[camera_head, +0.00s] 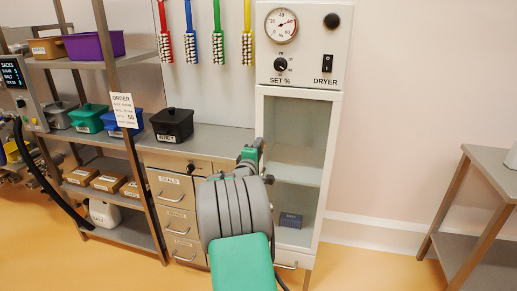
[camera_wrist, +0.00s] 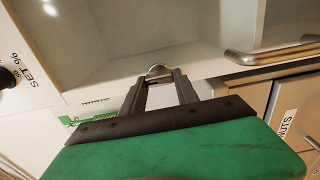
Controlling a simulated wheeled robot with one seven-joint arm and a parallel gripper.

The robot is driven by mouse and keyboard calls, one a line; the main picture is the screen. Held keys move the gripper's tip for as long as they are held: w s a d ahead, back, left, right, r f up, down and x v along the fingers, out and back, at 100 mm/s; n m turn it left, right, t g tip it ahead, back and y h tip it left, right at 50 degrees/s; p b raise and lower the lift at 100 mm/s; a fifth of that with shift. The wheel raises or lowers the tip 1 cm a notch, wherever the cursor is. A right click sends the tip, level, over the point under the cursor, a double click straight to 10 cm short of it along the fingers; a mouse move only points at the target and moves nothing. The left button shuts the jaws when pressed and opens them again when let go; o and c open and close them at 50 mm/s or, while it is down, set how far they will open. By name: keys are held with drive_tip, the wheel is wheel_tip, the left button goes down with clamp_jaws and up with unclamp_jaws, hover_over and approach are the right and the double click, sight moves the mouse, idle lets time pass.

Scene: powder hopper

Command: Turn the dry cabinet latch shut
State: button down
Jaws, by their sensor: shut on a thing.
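The dry cabinet (camera_head: 334,150) is a tall white case with a clear front and the dryer panel above it. In the head view its door looks closed, but I cannot tell whether it is fully flush. My gripper (camera_head: 257,146) is at the cabinet's left edge, below the panel. In the wrist view my gripper (camera_wrist: 160,80) has its two dark fingers on either side of a small rounded metal latch (camera_wrist: 158,70), shut on it. The fingers partly cover the latch, so its turn angle is hard to tell. In the head view my arm hides it.
The dryer panel (camera_head: 303,45) has a gauge and knobs. A small dark blue box (camera_head: 291,220) is inside the cabinet. A black lidded bin (camera_head: 172,125) stands on the counter at left, above drawers (camera_head: 175,195). A grey table (camera_head: 490,165) is at right, with open floor between.

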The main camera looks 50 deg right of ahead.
drive_tip(key=c, duration=0.9)
unclamp_jaws()
drive_tip(key=v, duration=0.7)
drive_tip(key=shift+s+a+b, duration=0.2)
drive_tip(key=shift+a+b, duration=0.15)
drive_tip(key=shift+a, duration=0.05)
